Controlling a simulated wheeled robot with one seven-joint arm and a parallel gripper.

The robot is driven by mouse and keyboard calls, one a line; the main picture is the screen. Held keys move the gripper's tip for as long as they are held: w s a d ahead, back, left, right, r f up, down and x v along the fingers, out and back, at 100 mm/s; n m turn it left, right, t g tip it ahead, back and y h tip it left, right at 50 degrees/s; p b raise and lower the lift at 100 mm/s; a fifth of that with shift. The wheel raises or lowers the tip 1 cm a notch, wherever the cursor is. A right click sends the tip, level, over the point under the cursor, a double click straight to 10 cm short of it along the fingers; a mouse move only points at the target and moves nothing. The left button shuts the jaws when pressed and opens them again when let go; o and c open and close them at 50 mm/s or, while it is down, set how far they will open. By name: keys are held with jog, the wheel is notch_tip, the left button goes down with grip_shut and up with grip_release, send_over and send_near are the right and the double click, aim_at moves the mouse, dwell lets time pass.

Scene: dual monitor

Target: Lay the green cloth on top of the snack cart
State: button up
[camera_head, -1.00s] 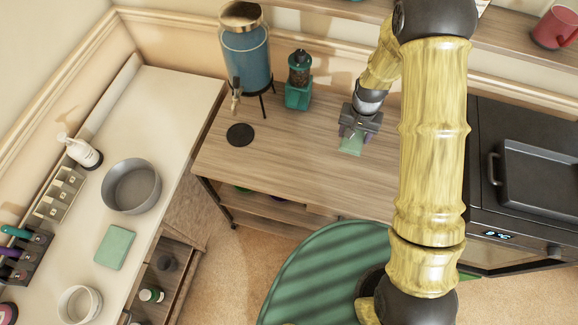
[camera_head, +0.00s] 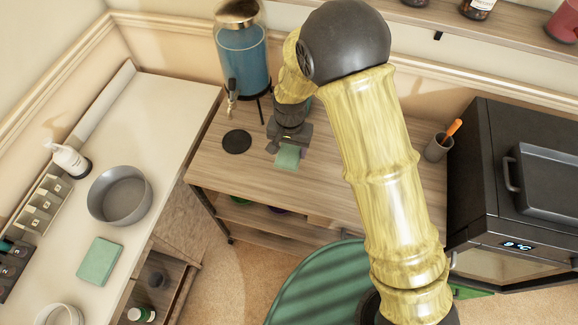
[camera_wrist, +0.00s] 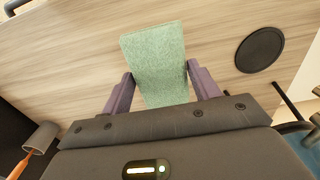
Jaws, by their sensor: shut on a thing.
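A small green cloth (camera_head: 287,156) is held in my gripper (camera_head: 288,147) over the wooden top of the snack cart (camera_head: 320,180). In the wrist view the cloth (camera_wrist: 155,65) sits between the two purple fingers (camera_wrist: 157,92) and extends beyond their tips. The cloth is close to the cart top, but I cannot tell whether it touches it. A similar flat green piece (camera_head: 99,262) lies on the white counter at the left.
A blue drink dispenser (camera_head: 242,65) and a black round coaster (camera_head: 237,142) stand to the left on the cart. A cup with an orange item (camera_head: 438,147) stands near the black oven (camera_head: 510,190). The cart top in front of my gripper is clear.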

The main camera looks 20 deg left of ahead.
aim_at(290, 157)
notch_tip(290, 157, down, 5)
jog(key=shift+p, duration=0.4)
jog(key=shift+f, duration=0.1)
jog(key=shift+f+p, duration=0.45)
jog(key=shift+f, duration=1.55)
jog(key=shift+f, duration=0.2)
jog(key=o, duration=0.9)
jog(key=shift+r, duration=0.1)
jog(key=shift+o, duration=0.2)
